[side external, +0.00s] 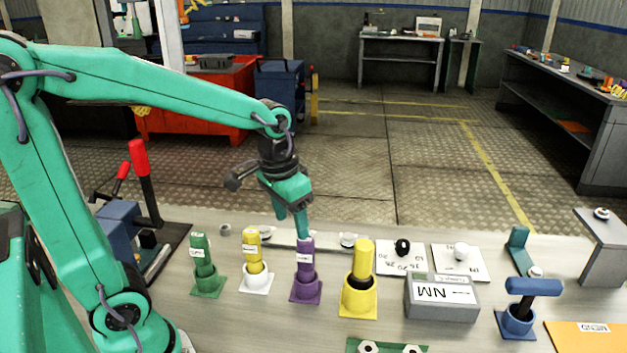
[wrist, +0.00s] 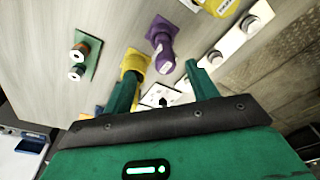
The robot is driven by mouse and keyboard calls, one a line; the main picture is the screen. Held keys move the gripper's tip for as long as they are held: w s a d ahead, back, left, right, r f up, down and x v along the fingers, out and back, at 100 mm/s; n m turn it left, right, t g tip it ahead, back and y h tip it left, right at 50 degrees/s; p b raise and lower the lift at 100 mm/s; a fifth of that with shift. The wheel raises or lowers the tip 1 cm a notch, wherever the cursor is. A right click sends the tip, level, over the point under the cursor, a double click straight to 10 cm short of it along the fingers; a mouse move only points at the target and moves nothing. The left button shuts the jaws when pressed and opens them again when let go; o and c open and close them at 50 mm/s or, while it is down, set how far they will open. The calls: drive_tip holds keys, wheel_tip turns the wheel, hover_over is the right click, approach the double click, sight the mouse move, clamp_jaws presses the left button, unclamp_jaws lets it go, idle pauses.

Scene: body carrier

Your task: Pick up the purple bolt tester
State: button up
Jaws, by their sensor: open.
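The purple bolt tester (side external: 305,265) stands upright in a purple square-based holder on the bench in the side view, with a white label on its upper part. It also shows in the wrist view (wrist: 164,45), beyond my fingertips and roughly between their lines. My gripper (side external: 291,223) is open and empty, pointing down. In the side view its fingertips are close to the tester's top, and I cannot tell whether one touches it. In the wrist view my gripper (wrist: 163,80) has its fingers on either side, with nothing between them.
A yellow tester in a white holder (side external: 256,265) and a green tester (side external: 203,265) stand to the left. A thick yellow tester (side external: 361,275) stands close on the right and, in the wrist view, near my left finger. A grey box (side external: 441,298) is farther right.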

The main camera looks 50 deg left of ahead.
drive_tip(key=g, duration=0.2)
hover_over(305, 257)
drive_tip(key=w+a, duration=0.1)
wheel_tip(305, 257, down, 5)
drive_tip(key=shift+w+a+r, duration=0.1)
drive_tip(key=shift+w+a, duration=0.05)
drive_tip(key=shift+f, duration=1.3)
drive_tip(key=shift+f, duration=0.1)
drive_tip(key=shift+f, duration=2.5)
drive_tip(key=shift+c, duration=0.2)
clamp_jaws()
